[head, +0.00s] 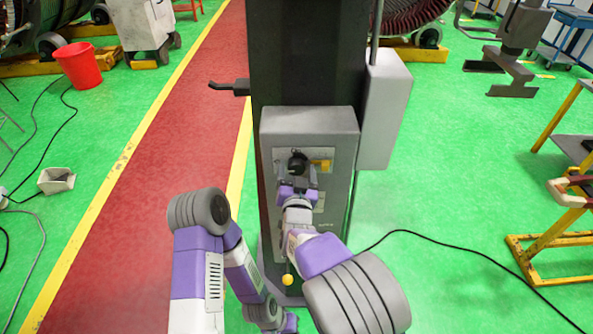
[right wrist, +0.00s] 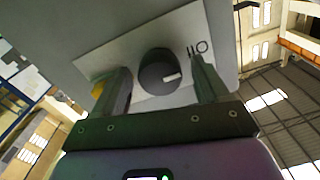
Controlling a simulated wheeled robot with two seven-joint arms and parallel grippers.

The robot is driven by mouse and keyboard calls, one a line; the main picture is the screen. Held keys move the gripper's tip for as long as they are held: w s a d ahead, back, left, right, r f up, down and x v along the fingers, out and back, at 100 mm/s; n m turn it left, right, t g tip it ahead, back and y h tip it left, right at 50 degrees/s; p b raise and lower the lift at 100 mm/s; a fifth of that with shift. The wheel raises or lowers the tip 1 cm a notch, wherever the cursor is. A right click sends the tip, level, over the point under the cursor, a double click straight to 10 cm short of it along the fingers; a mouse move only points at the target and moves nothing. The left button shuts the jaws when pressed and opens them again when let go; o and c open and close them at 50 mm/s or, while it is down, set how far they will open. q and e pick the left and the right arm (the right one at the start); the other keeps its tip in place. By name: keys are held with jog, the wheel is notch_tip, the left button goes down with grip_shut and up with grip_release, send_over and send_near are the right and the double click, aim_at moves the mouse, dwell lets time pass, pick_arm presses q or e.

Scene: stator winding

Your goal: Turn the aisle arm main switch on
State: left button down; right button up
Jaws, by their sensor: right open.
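The main switch is a round black knob (head: 297,162) on a pale plate on the front of a grey box (head: 312,122), fixed to a dark column. In the right wrist view the knob (right wrist: 155,70) has a white mark pointing right, and its plate (right wrist: 188,28) carries dark lettering I cannot read surely. My right gripper (head: 298,177) is open in front of the box. In the right wrist view its fingers (right wrist: 158,84) stand on either side of the knob, with gaps visible. My left arm is at lower left; its gripper fingers do not show.
A yellow part (head: 322,164) sits beside the knob. A hook-like bracket (head: 230,87) sticks out left of the column. A grey side box (head: 386,110) is at its right. A black cable (head: 450,244) crosses the green floor. The red aisle (head: 170,150) is clear.

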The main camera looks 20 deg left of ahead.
jog(key=shift+c, duration=0.3)
jog(key=c, duration=1)
jog(key=shift+m+b, duration=0.3)
jog(key=shift+b, duration=0.3)
jog(key=m+b, duration=1.1)
jog(key=b, duration=0.4)
jog(key=shift+f+m, duration=0.15)
jog(key=shift+m, duration=0.15)
jog(key=m+b, duration=0.3)
jog(key=shift+m+b, duration=0.8)
jog(key=shift+m, duration=0.5)
jog(key=o, duration=1.1)
jog(key=shift+c, duration=0.2)
